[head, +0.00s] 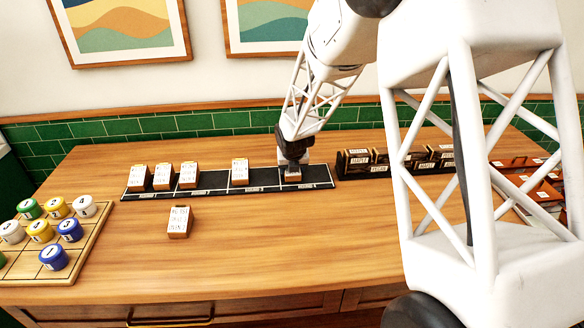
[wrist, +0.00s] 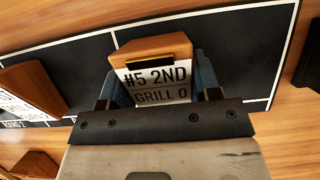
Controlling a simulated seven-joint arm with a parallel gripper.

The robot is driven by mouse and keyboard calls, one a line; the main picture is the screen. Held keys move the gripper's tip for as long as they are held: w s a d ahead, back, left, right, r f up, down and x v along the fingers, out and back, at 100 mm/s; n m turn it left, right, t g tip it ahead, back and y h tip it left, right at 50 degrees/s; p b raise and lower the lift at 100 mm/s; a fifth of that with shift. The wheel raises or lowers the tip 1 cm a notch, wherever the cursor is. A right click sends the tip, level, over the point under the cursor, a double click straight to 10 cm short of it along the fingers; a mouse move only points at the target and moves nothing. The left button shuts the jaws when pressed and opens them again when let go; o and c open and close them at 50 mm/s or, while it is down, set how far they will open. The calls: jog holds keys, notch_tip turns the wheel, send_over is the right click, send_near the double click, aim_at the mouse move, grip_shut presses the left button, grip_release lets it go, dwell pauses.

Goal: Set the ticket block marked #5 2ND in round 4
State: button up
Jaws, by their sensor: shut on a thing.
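The ticket block marked #5 2ND (wrist: 155,75), with GRILL 0 below, is wooden with a white label. My gripper (head: 291,164) is shut on it, with one finger on each side in the wrist view (wrist: 155,88). In the head view the held block (head: 291,176) is at the rightmost section of the black round strip (head: 318,178). It is low, on or just above the strip; I cannot tell which. The section's printed label is too small to read. My gripper hides part of the block.
Several other ticket blocks stand on the strip; the nearest (head: 240,171) is left of my gripper. A loose ticket block (head: 179,221) is on the counter in front. A dark rack (head: 375,163) stands right of the strip. A wooden tray with coloured caps (head: 85,240) is at left.

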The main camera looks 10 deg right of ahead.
jog(key=shift+f, duration=0.2)
jog(key=o, duration=1)
jog(key=shift+f, duration=0.1)
jog(key=shift+v, duration=1.15)
jog(key=v, duration=1)
jog(key=shift+w+r, duration=0.1)
jog(key=shift+r, duration=0.15)
